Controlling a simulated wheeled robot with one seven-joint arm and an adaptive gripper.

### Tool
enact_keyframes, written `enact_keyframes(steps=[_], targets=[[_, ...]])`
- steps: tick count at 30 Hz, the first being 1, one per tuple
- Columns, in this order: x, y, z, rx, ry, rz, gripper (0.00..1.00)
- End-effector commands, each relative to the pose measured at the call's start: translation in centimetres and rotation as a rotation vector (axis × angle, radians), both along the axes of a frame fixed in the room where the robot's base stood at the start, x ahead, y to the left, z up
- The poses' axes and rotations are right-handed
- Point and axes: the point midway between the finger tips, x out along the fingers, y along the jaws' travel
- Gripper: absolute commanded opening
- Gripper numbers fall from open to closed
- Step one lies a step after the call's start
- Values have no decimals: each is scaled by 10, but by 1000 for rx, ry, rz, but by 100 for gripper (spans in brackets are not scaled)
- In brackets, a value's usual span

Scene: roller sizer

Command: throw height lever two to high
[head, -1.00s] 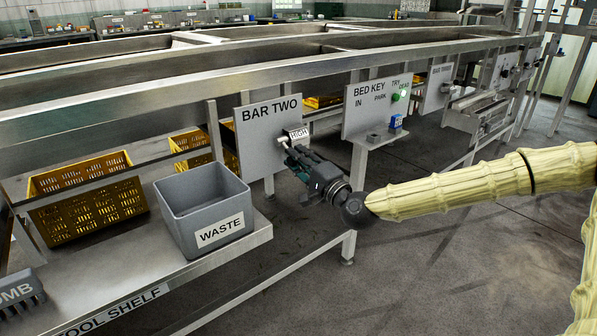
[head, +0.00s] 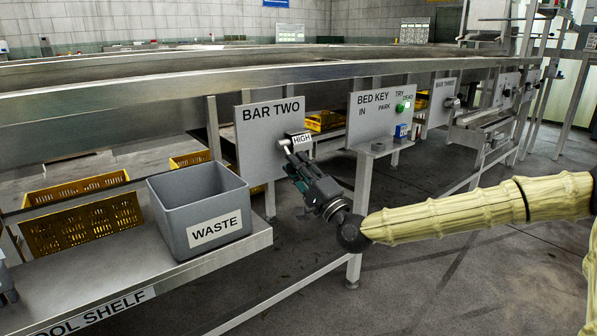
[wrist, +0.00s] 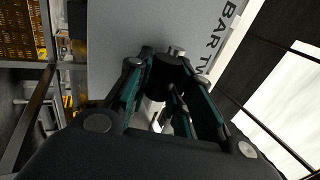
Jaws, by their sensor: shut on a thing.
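The BAR TWO panel (head: 262,158) stands upright, with a small HIGH plate (head: 301,139) at its right edge. A short metal lever (head: 287,148) shows just below and left of the HIGH plate. My gripper (head: 291,165) is at the lever's lower end, in front of the panel, and is shut on the lever. In the wrist view, the panel (wrist: 125,35) lies behind my gripper (wrist: 172,72), and a bit of bright metal (wrist: 177,50) shows beyond the fingertips. The fingers hide most of the lever, so its exact angle is hard to tell.
A grey WASTE bin (head: 190,242) stands on the tool shelf (head: 262,234) at left. Yellow crates (head: 90,222) sit behind it. The BED KEY panel (head: 375,124) and its small ledge (head: 378,149) are right of my gripper. Open floor (head: 440,280) lies in front.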

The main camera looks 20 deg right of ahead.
Motion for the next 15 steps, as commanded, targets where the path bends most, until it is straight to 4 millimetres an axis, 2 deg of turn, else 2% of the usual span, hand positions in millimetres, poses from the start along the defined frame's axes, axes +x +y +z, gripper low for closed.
enact_keyframes(steps=[1, 13, 14, 15], targets=[[0, 2, -5, -2, 6, 3, 0], [0, 1, -4, -2, 2, 3, 0], [0, 1, -3, -2, 2, 3, 27], [0, 1, -3, -2, 3, 2, 35]])
